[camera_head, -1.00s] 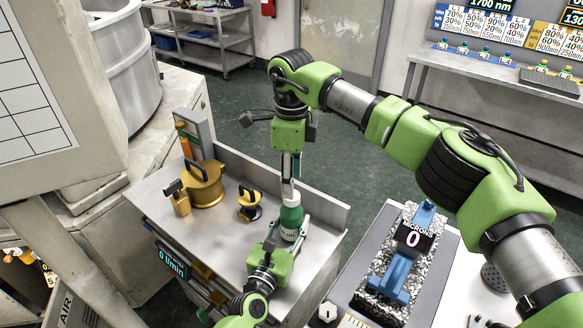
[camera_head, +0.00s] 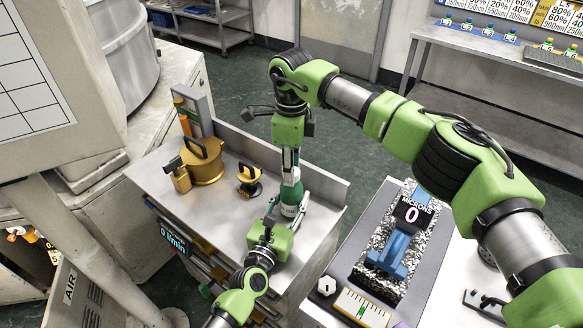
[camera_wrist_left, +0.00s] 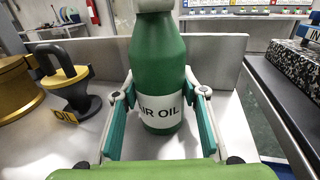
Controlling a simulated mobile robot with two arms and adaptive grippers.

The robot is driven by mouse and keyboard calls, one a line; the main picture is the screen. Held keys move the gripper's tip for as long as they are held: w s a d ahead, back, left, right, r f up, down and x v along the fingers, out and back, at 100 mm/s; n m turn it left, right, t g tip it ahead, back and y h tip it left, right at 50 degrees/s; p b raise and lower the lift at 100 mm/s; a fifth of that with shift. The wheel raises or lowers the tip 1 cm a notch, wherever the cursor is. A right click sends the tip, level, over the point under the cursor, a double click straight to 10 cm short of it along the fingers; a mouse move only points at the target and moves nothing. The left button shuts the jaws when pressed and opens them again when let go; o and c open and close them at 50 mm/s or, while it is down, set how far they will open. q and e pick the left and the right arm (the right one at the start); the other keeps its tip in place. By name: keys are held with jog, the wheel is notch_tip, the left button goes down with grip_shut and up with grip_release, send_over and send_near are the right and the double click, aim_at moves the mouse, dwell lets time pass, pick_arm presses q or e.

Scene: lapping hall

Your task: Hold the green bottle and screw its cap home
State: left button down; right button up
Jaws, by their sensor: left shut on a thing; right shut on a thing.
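The green bottle (camera_head: 291,197) stands upright on the steel worktop. In the left wrist view the bottle (camera_wrist_left: 158,62) fills the middle, with a white "AIR OIL" label. My left gripper (camera_head: 280,212) is shut on its lower body; in the left wrist view its two fingers (camera_wrist_left: 162,98) flank the label. My right gripper (camera_head: 290,170) points down from above, shut at the bottle's top. A pale cap (camera_wrist_left: 153,5) shows at the top edge of the left wrist view, cut off by the frame. The fingers largely hide the cap in the head view, so its seating cannot be told.
A gold pot (camera_head: 206,165) and a small gold-and-black handled piece (camera_head: 249,179) stand left of the bottle. A raised metal edge (camera_head: 325,186) runs behind it. At right, a speckled block (camera_head: 366,262) carries a blue gauge reading 0.

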jog(key=m, duration=0.5)
jog(key=o, duration=1.3)
pick_arm(q)
jog(key=c, duration=1.2)
grip_release()
pick_arm(e)
notch_tip(320, 180, up, 12)
